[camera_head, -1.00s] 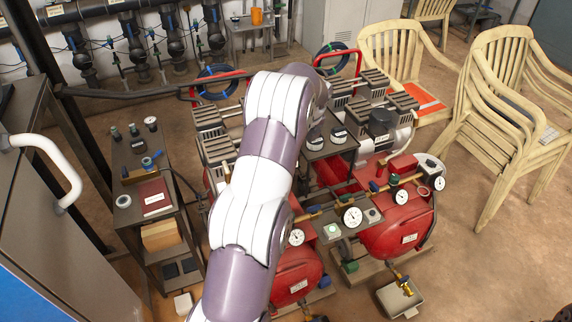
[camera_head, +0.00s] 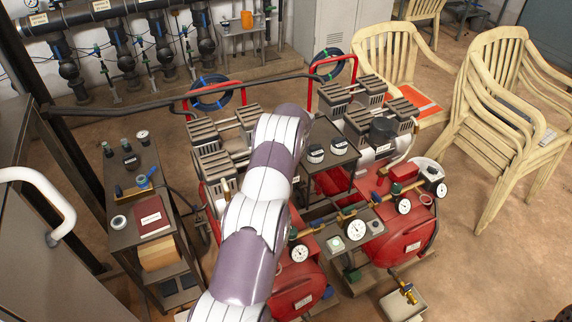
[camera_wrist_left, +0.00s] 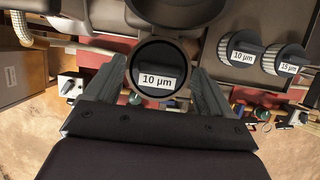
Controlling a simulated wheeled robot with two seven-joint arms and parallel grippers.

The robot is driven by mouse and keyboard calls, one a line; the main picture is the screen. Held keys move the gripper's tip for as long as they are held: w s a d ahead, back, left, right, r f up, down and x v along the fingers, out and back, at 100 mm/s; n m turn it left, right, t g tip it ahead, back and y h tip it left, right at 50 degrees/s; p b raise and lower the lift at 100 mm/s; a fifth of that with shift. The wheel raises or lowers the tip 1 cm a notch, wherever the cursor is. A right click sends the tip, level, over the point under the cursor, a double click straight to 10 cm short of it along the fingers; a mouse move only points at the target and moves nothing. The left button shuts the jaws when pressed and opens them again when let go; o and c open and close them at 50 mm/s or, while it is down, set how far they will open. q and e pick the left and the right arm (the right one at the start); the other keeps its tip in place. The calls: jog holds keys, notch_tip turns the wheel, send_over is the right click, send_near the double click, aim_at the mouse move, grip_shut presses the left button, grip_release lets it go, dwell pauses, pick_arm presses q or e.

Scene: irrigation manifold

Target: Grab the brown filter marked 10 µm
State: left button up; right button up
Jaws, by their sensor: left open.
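My left gripper (camera_wrist_left: 157,72) shows open in the left wrist view. Its two fingers stand on either side of a round, dark filter (camera_wrist_left: 160,58) with a white "10 µm" label, and I cannot tell if they touch it. To the right, two more dark filters carry labels, "10 µm" (camera_wrist_left: 240,54) and "15 µm" (camera_wrist_left: 285,60). In the head view, two dark labelled filters (camera_head: 315,153) (camera_head: 338,146) stand on a small dark stand (camera_head: 328,172). My arm hides the gripper and the filter between its fingers there. My right gripper is not in view.
Red compressor tanks (camera_head: 403,238) with pressure gauges (camera_head: 355,229) stand close around the stand. Plastic chairs (camera_head: 500,110) stand at right on open floor.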

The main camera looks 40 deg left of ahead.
pick_arm(q)
jog(key=shift+r, duration=0.1)
jog(key=shift+c, duration=0.3)
jog(key=shift+s+d, duration=0.1)
jog(key=c, duration=1.4)
